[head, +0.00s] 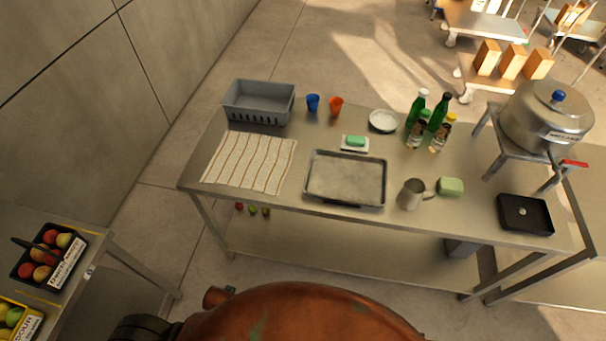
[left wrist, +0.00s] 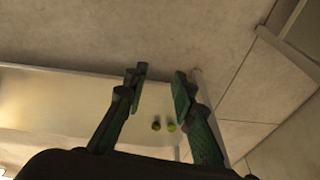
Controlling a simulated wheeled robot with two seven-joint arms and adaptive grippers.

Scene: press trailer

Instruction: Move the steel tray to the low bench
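The steel tray (head: 345,178) is a shallow rectangular tray, lying empty and flat near the front edge of the steel table (head: 290,205). Which surface is the low bench I cannot tell for sure; a lower steel bench (head: 105,262) stands at the left, partly out of view. My left gripper (left wrist: 158,82) is open and empty in the left wrist view, with its two fingers apart above the floor and a metal shelf. Neither gripper shows in the head view. My right gripper is not in view.
Around the tray stand a striped cloth (head: 250,162), green soap on a dish (head: 355,142), a metal mug (head: 411,194) and a green sponge (head: 450,187). Behind are a grey bin (head: 258,101), cups and bottles. A large pot (head: 546,112) is at the right. Fruit crates (head: 48,256) occupy the left bench.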

